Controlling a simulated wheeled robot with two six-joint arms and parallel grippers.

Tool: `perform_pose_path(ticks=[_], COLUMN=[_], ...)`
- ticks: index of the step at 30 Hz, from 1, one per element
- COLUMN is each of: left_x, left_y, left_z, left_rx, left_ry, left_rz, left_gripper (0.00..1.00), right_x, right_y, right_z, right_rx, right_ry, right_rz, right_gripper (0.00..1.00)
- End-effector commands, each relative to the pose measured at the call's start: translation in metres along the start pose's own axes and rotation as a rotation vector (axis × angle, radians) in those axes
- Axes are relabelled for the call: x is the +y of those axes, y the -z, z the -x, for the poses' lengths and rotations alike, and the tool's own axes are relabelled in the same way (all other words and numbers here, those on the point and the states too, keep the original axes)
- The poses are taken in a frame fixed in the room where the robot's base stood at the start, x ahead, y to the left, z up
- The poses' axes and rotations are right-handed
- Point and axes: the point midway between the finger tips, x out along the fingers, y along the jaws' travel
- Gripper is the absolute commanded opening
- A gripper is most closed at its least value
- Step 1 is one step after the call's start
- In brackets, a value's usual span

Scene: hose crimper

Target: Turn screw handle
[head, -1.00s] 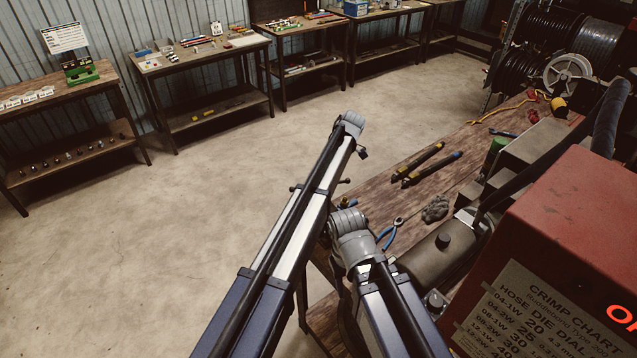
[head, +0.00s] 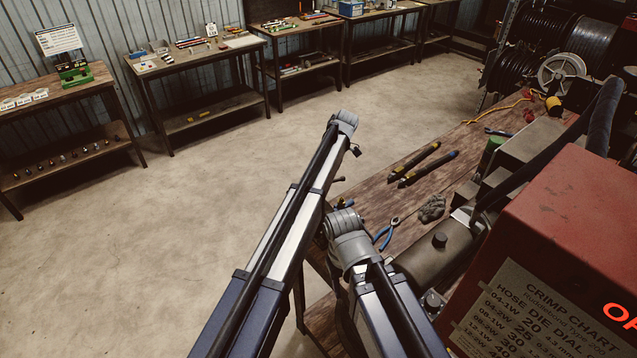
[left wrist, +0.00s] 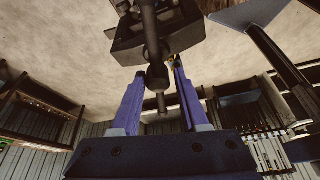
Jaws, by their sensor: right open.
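In the left wrist view, the dark metal screw handle (left wrist: 157,75) hangs between the two blue-purple fingers of my left gripper (left wrist: 158,72). It is a rod with a thick knob and a thinner end, coming from a dark metal block (left wrist: 183,32). The left gripper's fingers stand apart on either side of the knob; contact is not clear. The left gripper is hidden there, and I cannot pick out the screw handle in that view.
A wooden workbench (head: 375,194) carries blue-handled pliers (head: 385,234), two dark yellow-marked tools (head: 428,168) and a grey clump (head: 432,208). A red crimper housing (head: 560,215) stands at the right. Side tables line the far wall. The concrete floor between is clear.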

Motion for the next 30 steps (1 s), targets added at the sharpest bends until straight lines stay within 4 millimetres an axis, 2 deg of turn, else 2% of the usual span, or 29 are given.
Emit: perform_pose_path(ticks=[1,4,5,17,23,30], left_x=[0.0,0.001,0.001,0.003,0.003,0.002], left_y=[0.0,0.0,-0.001,0.0,0.001,0.002], left_z=[0.0,0.0,0.001,0.007,0.027,0.061], left_rx=[0.0,0.0,0.0,0.0,0.0,0.0], left_ry=[-0.001,-0.003,-0.003,-0.006,-0.006,-0.005], left_rz=[0.0,0.0,0.0,0.0,0.0,0.0], left_gripper=[0.51,0.62,0.63,0.63,0.63,0.63], right_x=[0.0,0.0,0.0,0.001,0.002,0.005], right_y=[0.0,0.0,0.0,0.0,-0.002,-0.004], right_z=[0.0,0.0,0.0,0.006,0.025,0.056], right_rx=[0.0,0.0,0.0,0.0,-0.001,-0.002], right_ry=[0.0,0.0,0.0,0.0,0.001,0.003], right_rz=[0.0,0.0,0.0,-0.001,-0.005,-0.022], right_gripper=[0.5,0.5,0.5,0.5,0.5,0.5])
